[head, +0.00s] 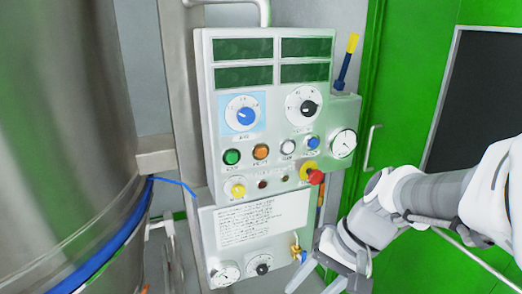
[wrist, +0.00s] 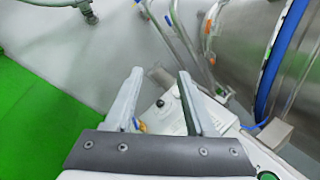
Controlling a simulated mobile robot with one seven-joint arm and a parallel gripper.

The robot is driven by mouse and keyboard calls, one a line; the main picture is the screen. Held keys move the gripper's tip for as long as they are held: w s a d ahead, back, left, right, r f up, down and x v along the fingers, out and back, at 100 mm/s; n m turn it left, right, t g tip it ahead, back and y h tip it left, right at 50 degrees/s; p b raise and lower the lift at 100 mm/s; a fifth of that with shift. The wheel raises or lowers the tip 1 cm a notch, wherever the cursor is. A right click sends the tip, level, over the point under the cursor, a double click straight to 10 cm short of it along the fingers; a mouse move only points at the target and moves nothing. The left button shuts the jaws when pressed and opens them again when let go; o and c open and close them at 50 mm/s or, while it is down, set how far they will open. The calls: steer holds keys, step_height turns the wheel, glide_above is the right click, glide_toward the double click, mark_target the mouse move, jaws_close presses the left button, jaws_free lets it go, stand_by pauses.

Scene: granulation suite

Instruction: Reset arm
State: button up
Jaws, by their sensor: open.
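My arm comes in from the right in the head view, and my gripper (head: 322,278) is low, in front of the lower right of the control panel. In the wrist view my gripper (wrist: 158,88) shows two fingers spread apart, open with nothing held between them. The grey control panel (head: 215,120) has displays on top, a blue dial (head: 242,113), a black dial (head: 304,105), several push buttons and a red knob (head: 315,177). Part of the panel shows behind the fingers in the wrist view (wrist: 170,118); I cannot tell whether they touch it.
A large steel vessel (head: 65,120) with a blue band stands at the left. A green door (head: 400,80) with a handle (head: 373,148) and a dark window (head: 480,95) is at the right. Pipes and hoses (wrist: 175,40) run along the wall in the wrist view.

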steer(key=s+d+r+n+t+h+p, duration=0.1)
steer(key=s+d+r+n+t+h, duration=0.2)
steer(key=r, duration=0.5)
steer(key=s+d+t+h, duration=0.1)
steer(key=d+t+h, duration=0.1)
steer(key=shift+s+d+r+n, duration=0.2)
steer(key=shift+s+d+n, duration=0.1)
steer(key=shift+s+n, duration=0.1)
stand_by(2.0)
